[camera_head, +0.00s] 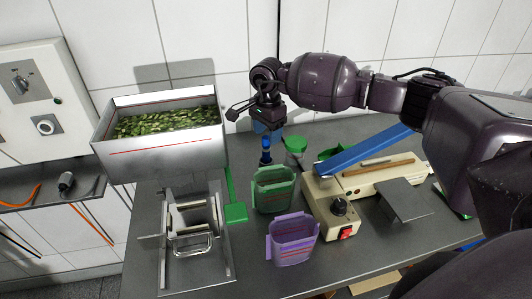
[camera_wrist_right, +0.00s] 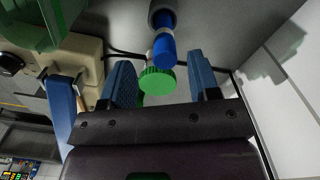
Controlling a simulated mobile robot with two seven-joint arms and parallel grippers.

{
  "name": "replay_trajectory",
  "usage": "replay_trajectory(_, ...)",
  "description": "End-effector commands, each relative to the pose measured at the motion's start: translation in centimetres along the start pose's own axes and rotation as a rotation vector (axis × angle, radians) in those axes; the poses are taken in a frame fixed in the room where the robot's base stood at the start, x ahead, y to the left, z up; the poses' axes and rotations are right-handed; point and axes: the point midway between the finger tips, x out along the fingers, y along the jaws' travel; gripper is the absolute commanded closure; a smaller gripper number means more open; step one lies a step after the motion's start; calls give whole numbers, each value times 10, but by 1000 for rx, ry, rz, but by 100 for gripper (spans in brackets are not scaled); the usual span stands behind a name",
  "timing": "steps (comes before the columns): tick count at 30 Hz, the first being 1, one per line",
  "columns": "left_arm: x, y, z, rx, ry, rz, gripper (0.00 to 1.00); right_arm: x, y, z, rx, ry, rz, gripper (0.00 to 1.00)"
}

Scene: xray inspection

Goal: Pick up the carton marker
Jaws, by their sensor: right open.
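The carton marker appears to be the blue upright cylinder (camera_head: 266,144) at the back of the counter, with a darker lower part. In the right wrist view it is a blue cylinder (camera_wrist_right: 163,50) rising from a grey round holder (camera_wrist_right: 162,14). My right gripper (camera_head: 268,129) points down directly above it, blue fingers apart. In the wrist view the open fingers (camera_wrist_right: 160,80) stand either side of a green ribbed round piece (camera_wrist_right: 157,81) that overlaps the blue cylinder's near end; I cannot tell whether they join. I see no grip on it. My left gripper is out of view.
A green bin (camera_head: 275,192) and a purple bin (camera_head: 292,241) stand in front. A green disc (camera_head: 295,144) is just right of the marker. A beige machine (camera_head: 335,206) with a blue chute (camera_head: 365,152) is at right. A metal hopper (camera_head: 160,146) of green pieces is left.

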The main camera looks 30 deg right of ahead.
Motion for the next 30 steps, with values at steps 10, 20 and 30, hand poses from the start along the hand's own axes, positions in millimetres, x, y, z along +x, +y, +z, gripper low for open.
replay_trajectory(10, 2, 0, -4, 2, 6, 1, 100, 31, -4, 0, 1, -1, 1, 44)
replay_trajectory(20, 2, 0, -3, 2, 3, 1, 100, 54, -5, -1, 0, 0, -2, 44)
replay_trajectory(30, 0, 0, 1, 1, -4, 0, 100, 53, -5, -2, 1, 0, -1, 82)
